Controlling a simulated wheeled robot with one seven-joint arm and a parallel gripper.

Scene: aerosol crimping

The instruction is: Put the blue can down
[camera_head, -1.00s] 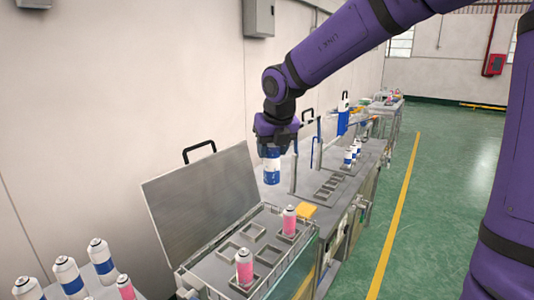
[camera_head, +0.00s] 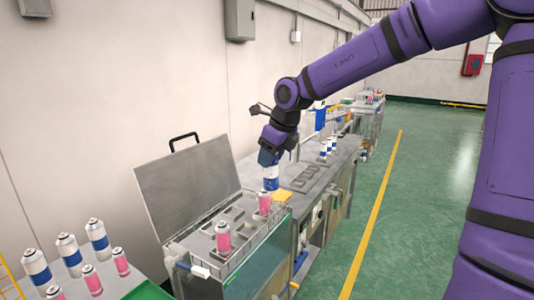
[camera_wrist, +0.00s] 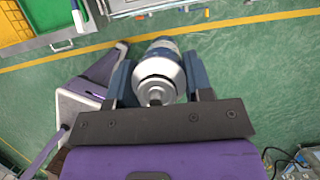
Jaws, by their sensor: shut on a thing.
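The blue can (camera_head: 271,183), white with a blue band, is upright below my gripper (camera_head: 270,160) in the head view. My gripper is shut on the can's upper part. The can shows just behind the open-lidded tank, near a yellow block. I cannot tell whether its base touches anything. In the wrist view the can (camera_wrist: 158,72) shows its silver top and valve between the two fingers, with green floor beyond it.
The tank (camera_head: 245,258) has a raised metal lid (camera_head: 187,185) and holds two pink cans (camera_head: 223,238) in a slotted rack. A yellow block (camera_head: 280,195) lies beside it. Several blue-white cans (camera_head: 327,148) stand farther back. More cans (camera_head: 67,255) stand front left.

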